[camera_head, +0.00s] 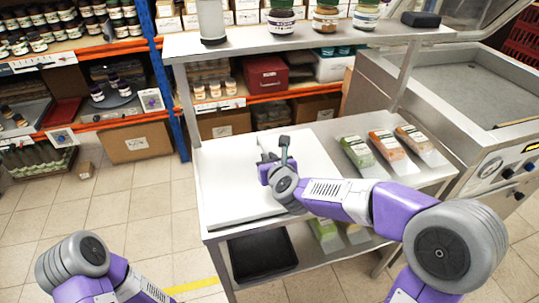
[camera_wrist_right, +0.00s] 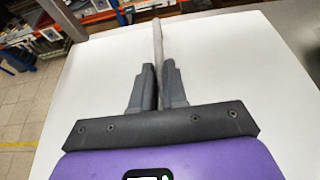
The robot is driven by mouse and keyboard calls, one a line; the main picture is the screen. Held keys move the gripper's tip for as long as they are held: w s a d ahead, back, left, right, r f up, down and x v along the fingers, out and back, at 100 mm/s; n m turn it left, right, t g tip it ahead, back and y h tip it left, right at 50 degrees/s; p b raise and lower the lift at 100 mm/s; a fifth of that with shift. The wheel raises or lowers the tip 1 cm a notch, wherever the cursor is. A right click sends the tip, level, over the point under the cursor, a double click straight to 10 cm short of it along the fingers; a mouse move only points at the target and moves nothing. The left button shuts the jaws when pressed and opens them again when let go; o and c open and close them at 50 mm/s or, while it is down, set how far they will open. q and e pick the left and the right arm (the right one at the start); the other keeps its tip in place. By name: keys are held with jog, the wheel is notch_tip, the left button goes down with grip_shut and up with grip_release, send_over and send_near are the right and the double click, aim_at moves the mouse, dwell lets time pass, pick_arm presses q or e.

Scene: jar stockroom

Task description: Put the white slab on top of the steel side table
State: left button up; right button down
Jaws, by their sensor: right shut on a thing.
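The white slab (camera_head: 228,185) lies flat over the left part of the steel side table (camera_head: 372,172), close to its front and left edges; I cannot tell whether it touches the top. My right gripper (camera_head: 268,152) is above the slab's middle. In the right wrist view, my right gripper (camera_wrist_right: 157,85) is shut on a thin pale upright ridge, which seems to belong to the white slab (camera_wrist_right: 225,65). The fingers hide part of the ridge. My left arm enters at the lower left of the head view, with its gripper out of view.
Several wrapped packs (camera_head: 385,145) lie on the table right of the slab. A raised shelf (camera_head: 300,42) with jars spans the back. A black tray (camera_head: 262,254) sits on the lower shelf.

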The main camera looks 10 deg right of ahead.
jog(key=c, duration=1.5)
grip_release()
jog(key=shift+f, duration=0.25)
jog(key=o, duration=0.4)
jog(key=shift+r, duration=0.1)
jog(key=shift+s+r, duration=0.25)
jog(key=shift+s, duration=0.25)
jog(key=p+v, duration=0.2)
jog(key=v, duration=0.9)
